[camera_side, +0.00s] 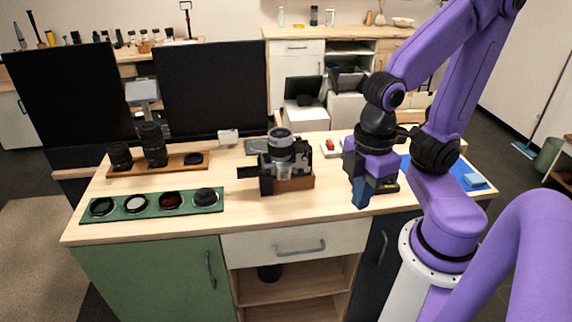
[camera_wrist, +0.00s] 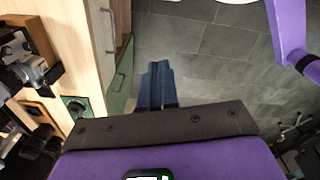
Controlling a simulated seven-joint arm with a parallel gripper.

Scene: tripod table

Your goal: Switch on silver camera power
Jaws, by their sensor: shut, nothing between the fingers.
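The silver camera (camera_side: 283,160) sits on a wooden block near the middle of the table, its silver lens (camera_side: 281,138) pointing up. Its power switch is too small to make out. Part of the silver camera (camera_wrist: 30,72) shows at the left edge of the wrist view. My gripper (camera_side: 361,196) is to the right of the camera, near the table's front edge, apart from it and pointing down. In the wrist view, my gripper's fingers (camera_wrist: 157,80) are together with nothing between them, over the floor beyond the table's edge.
A green tray (camera_side: 150,204) with several round filters lies at the front left. A wooden tray (camera_side: 134,171) with black lenses stands behind it. A blue mat (camera_side: 452,171) with a light blue block (camera_side: 475,181) is at the right. Bare tabletop (camera_side: 325,200) lies between camera and gripper.

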